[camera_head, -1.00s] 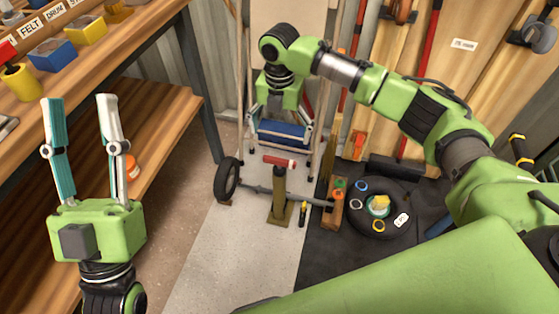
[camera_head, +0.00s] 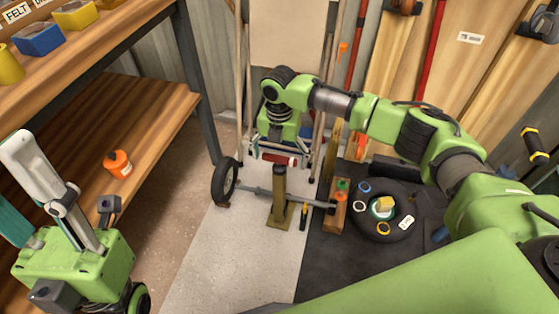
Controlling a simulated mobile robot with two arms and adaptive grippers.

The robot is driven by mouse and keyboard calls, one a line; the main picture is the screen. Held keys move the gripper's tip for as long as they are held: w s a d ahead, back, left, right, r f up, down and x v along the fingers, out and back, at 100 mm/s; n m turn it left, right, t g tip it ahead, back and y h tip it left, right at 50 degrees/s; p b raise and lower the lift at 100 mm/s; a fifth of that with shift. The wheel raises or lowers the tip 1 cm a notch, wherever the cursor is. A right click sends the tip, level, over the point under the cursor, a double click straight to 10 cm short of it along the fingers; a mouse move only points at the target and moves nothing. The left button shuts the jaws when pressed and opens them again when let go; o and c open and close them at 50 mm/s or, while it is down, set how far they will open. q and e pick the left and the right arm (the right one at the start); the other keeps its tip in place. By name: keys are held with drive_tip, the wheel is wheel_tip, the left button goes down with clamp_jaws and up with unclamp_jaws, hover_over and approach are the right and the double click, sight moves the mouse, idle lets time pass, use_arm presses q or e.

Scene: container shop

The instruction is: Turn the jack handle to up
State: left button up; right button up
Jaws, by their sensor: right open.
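The jack (camera_head: 280,198) is an upright olive-brown post on a flat base on the pale floor strip. A short red bar (camera_head: 277,160) with a pale end shows just above its dark top. It looks like the handle and lies roughly level, but I cannot tell how it joins the jack. My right gripper (camera_head: 279,151) points down at the red bar, open. Its fingers are apart on either side of the bar, and I cannot tell whether they touch it. My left gripper (camera_head: 12,175) is at the lower left, empty, fingers apart, partly cut off by the picture edge.
An axle (camera_head: 258,191) with a small tyre (camera_head: 225,181) runs behind the jack. A wooden block (camera_head: 338,210) and a screwdriver (camera_head: 303,216) are to its right. A large tyre (camera_head: 383,232) with rings lies on the dark mat. Wooden shelving (camera_head: 150,135) fills the left.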

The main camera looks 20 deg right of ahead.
drive_tip(key=shift+f, duration=0.1)
drive_tip(key=c, duration=1.1)
